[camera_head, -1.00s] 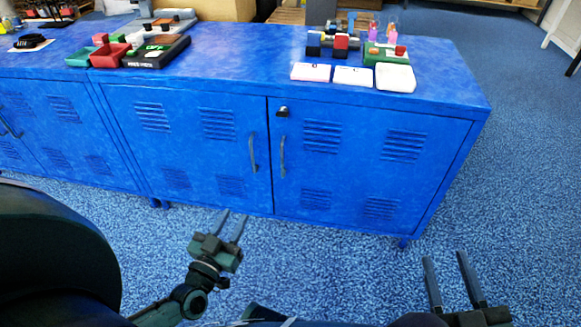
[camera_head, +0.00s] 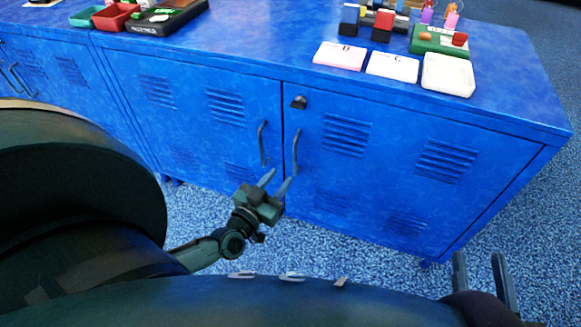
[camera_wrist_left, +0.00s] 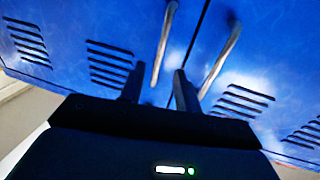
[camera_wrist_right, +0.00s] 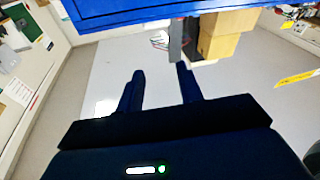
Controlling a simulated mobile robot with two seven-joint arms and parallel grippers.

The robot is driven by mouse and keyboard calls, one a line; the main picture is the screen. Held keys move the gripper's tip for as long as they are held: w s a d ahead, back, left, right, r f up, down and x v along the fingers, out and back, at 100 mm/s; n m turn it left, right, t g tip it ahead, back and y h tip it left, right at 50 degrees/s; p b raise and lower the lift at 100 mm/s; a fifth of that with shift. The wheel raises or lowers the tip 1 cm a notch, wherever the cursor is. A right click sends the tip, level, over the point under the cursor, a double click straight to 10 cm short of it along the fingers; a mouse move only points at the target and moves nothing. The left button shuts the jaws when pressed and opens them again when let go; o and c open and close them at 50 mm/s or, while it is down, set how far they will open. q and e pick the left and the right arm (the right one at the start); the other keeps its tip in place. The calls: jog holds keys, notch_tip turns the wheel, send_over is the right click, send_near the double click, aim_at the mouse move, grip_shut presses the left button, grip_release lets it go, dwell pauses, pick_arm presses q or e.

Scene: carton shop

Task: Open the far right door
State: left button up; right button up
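The far right door (camera_head: 400,165) is the blue vented door at the right end of the cabinet, and it is closed. Its grey bar handle (camera_head: 296,150) is on its left edge, below a black lock (camera_head: 298,102). My left gripper (camera_head: 277,183) is open and empty, just below the two middle handles and apart from them. In the left wrist view the right door's handle (camera_wrist_left: 222,60) is right of the fingers (camera_wrist_left: 158,88), and the neighbouring door's handle (camera_wrist_left: 164,42) is between and above them. My right gripper (camera_head: 482,272) is open and empty, low at the right.
The neighbouring blue door (camera_head: 200,115) is also closed. White cards (camera_head: 392,66), a white tray (camera_head: 448,74) and several coloured blocks lie on the cabinet top (camera_head: 265,40). Blue speckled floor (camera_head: 340,245) is clear in front.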

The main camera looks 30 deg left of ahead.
aim_at(294, 161)
pick_arm(q)
jog(key=w+b, duration=0.1)
jog(key=w, duration=0.5)
jog(key=shift+a, duration=0.1)
jog(key=shift+c, duration=0.3)
grip_shut()
